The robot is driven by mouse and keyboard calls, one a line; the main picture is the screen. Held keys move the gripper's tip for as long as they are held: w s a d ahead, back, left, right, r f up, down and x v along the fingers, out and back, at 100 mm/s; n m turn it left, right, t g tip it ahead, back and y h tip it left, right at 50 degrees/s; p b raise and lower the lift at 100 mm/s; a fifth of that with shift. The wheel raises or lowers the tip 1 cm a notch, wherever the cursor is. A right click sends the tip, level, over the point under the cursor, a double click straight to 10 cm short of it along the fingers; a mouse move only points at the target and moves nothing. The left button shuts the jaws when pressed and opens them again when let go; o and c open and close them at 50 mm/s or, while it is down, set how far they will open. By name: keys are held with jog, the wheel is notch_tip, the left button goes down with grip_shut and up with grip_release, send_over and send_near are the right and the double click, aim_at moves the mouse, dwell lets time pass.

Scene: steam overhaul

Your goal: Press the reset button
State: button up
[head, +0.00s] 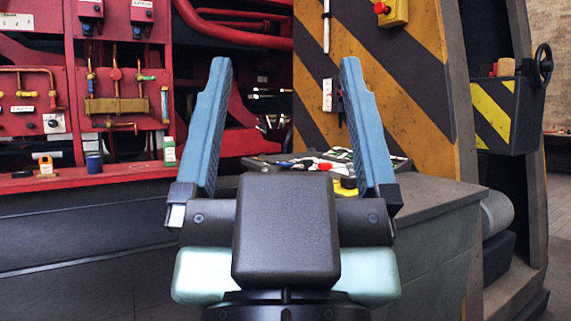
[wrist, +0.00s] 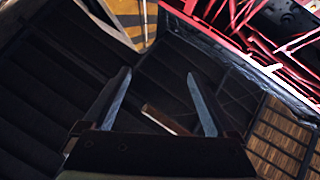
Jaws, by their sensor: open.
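My gripper (head: 285,70) is open and empty, its two blue fingers spread wide in the middle of the head view. In the wrist view my gripper (wrist: 158,76) is also open, with dark slatted surfaces behind it. I cannot tell which control is the reset button, as labels are too small to read. A yellow box with a red button (head: 382,7) is on the striped panel at upper right, apart from my gripper. A white box with a dark round control (head: 53,123) is on the red panel at left. No button is recognisable in the wrist view.
A grey bench (head: 430,196) holds a tray of tools (head: 276,166), partly hidden behind my gripper. A striped bin (head: 507,112) hangs at right.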

jog(key=shift+r+p, duration=0.35)
jog(key=c, duration=0.5)
notch_tip(320, 180, up, 8)
jog(key=p, duration=0.8)
jog(key=shift+r, duration=0.1)
grip_shut()
notch_tip(320, 180, up, 32)
jog(key=p, duration=3.1)
jog(key=shift+f+p, duration=0.25)
jog(key=shift+p, duration=0.1)
jog(key=shift+f, duration=0.1)
jog(key=shift+w, duration=0.1)
